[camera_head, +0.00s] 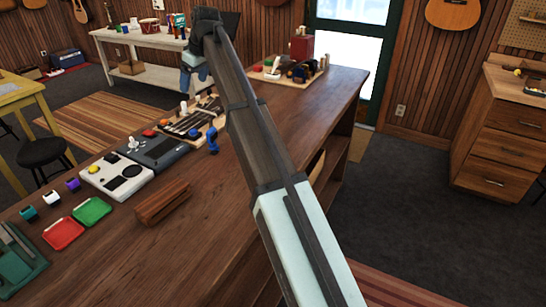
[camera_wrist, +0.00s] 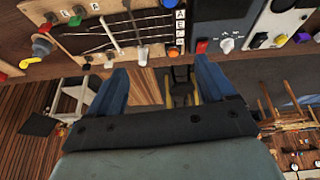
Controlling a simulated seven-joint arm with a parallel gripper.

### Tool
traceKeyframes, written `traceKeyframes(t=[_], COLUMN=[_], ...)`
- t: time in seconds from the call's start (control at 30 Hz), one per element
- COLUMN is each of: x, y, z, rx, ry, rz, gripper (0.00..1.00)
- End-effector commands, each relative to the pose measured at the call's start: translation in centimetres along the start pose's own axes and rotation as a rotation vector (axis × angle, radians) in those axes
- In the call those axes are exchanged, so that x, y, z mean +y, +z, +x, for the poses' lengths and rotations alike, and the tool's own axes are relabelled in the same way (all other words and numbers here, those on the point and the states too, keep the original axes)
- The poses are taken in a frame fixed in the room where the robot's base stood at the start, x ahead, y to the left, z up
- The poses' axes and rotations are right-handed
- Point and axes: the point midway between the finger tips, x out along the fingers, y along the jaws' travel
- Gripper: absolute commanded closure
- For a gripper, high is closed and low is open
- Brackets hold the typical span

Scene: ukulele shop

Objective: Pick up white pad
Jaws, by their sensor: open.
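My gripper (camera_head: 192,76) is at the far end of my outstretched arm, above the far left part of the wooden counter. In the wrist view my gripper (camera_wrist: 160,74) shows two blue fingers spread apart with nothing held between them. A small white block (camera_head: 52,198) sits on the near left of the counter between a teal block (camera_head: 29,212) and a purple block (camera_head: 73,184), far from my gripper. I cannot tell whether it is the white pad. A small white piece (camera_wrist: 142,59) also shows by the string board, just beyond the fingers.
The string board (camera_head: 178,127), dark panel (camera_head: 160,152) and white panel (camera_head: 108,181) line the counter's left edge. A red tray (camera_head: 63,234), green tray (camera_head: 92,211) and brown wooden block (camera_head: 162,201) lie nearer. The counter's right side is mostly clear.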

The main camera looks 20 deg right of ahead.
Motion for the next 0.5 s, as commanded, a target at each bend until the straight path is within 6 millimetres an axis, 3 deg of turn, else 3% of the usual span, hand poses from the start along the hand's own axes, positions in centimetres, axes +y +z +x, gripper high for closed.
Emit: traceKeyframes(t=[0.03,0.2,0.33,0.5], x=[1.6,5.8,7.7,8.3], y=[2.5,9.4,14.5,20.6], z=[-0.8,-3.0,-4.6,-6.2], rx=[-0.004,-0.022,-0.034,-0.052], ry=[0.016,0.056,0.085,0.118], rz=[0.036,0.186,0.352,0.655], gripper=[0.17,0.17,0.17,0.17])
